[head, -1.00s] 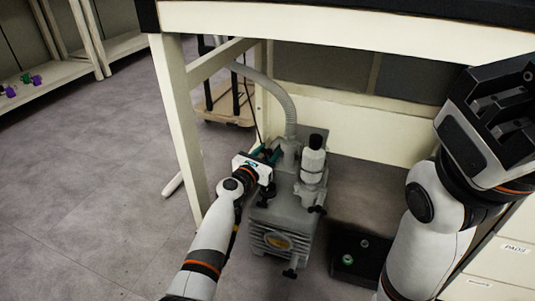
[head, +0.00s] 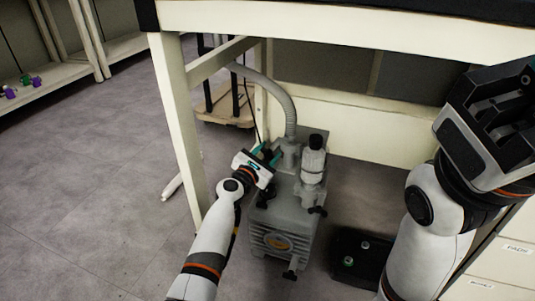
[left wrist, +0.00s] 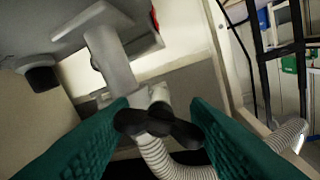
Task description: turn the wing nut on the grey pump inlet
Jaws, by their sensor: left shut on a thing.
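The grey pump (head: 285,215) stands on the floor under the bench. Its inlet (head: 290,152) is at the top back, where a grey hose joins it. My left gripper (head: 271,154) is at the inlet, reaching in from the left. In the head view the gripper hides the wing nut. My right arm's dark end (head: 490,105) is raised at the right, away from the pump; its fingers cannot be made out clearly.
The ribbed hose (head: 283,98) curves up and left from the inlet. A bench leg (head: 180,125) stands close left of my left arm. A black tray (head: 362,257) with small items lies right of the pump. Drawers (head: 503,262) stand far right. Open floor lies left.

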